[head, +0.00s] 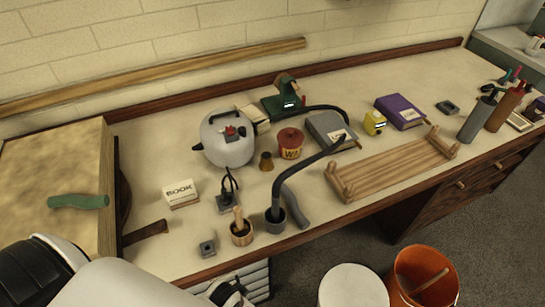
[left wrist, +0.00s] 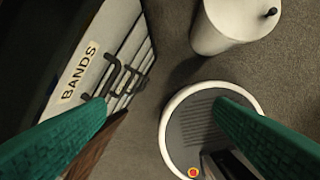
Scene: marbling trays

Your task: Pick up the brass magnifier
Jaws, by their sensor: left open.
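A small brass-brown cone-shaped piece (head: 266,161) stands on the bench between the grey kettle and the round red tin; it looks like the brass magnifier, but it is too small to be sure. It stands upright, with nothing touching it that I can see. In the left wrist view my left gripper (left wrist: 162,105) has its two green fingers spread, with nothing between them. It points down over the floor in front of the bench, away from the brass piece. My right gripper is in neither view.
The grey kettle (head: 228,138), red tin (head: 290,143) and a black bent-neck lamp (head: 283,182) crowd the brass piece. A book block (head: 181,193) and wooden cup (head: 241,233) stand nearer the front edge. A white bin (head: 353,287) and orange bucket (head: 424,277) are on the floor.

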